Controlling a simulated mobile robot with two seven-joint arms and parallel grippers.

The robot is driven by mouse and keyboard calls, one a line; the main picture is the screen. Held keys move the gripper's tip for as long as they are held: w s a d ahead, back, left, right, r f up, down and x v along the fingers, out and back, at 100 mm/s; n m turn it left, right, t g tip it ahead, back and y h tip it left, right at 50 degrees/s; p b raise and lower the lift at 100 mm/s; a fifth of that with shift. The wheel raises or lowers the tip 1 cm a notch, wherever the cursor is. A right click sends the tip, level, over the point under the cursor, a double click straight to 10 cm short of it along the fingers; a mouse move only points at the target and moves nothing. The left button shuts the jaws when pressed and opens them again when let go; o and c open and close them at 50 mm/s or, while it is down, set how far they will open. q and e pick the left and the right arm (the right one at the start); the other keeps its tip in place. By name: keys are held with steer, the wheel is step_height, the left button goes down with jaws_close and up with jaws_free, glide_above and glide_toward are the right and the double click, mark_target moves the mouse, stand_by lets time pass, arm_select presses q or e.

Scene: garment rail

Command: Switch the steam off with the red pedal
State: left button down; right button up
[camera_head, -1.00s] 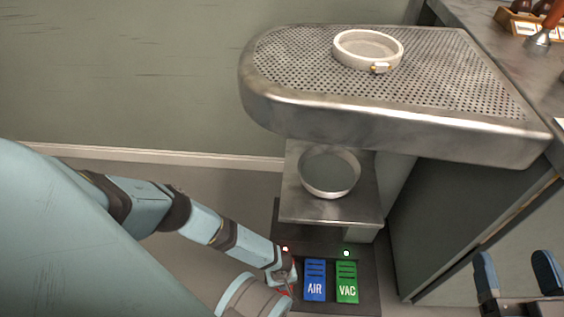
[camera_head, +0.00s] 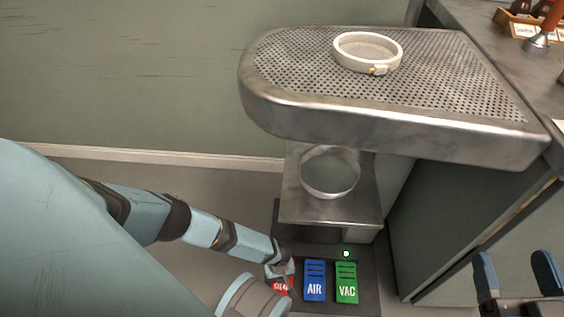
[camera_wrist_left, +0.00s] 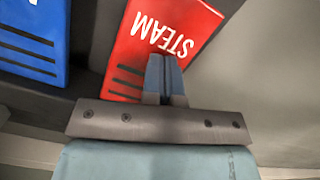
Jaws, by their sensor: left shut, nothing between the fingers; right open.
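The red STEAM pedal (camera_head: 282,287) is at the left of the row of pedals on the floor, mostly hidden by my left arm in the head view. In the left wrist view the red pedal (camera_wrist_left: 165,35) fills the upper middle, its white lettering upside down. My left gripper (camera_head: 286,268) is shut and empty over the pedal. In the left wrist view its closed fingertips (camera_wrist_left: 163,58) overlap the pedal just by the lettering; I cannot tell whether they touch or press it. My right gripper (camera_head: 517,275) is open and empty at the lower right.
The blue AIR pedal (camera_head: 314,280) is just right of the red one, then the green VAC pedal (camera_head: 346,282) with a lit green lamp (camera_head: 346,253). A perforated metal board (camera_head: 290,70) carrying a white ring-shaped item (camera_head: 368,50) overhangs the pedals.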

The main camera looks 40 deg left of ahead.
arm_select(q)
steer(key=shift+a, duration=0.15)
step_height(320, 180, up, 3)
steer(key=shift+f+p, duration=0.1)
steer(key=shift+p, duration=1.05)
step_height(320, 180, up, 11)
steer(key=p, duration=0.6)
steer(key=shift+w+a+p, duration=0.4)
steer(key=shift+w+a, duration=0.05)
arm_select(e)
steer(key=s+r+m, duration=0.1)
steer(key=s+a+r+m, duration=0.1)
steer(key=m, duration=0.1)
steer(key=s+r+m+h, duration=0.1)
steer(key=shift+a+r+m, duration=0.15)
steer(key=shift+a+m, duration=0.2)
steer(key=shift+m, duration=0.05)
arm_select(q)
steer(key=shift+s, duration=0.1)
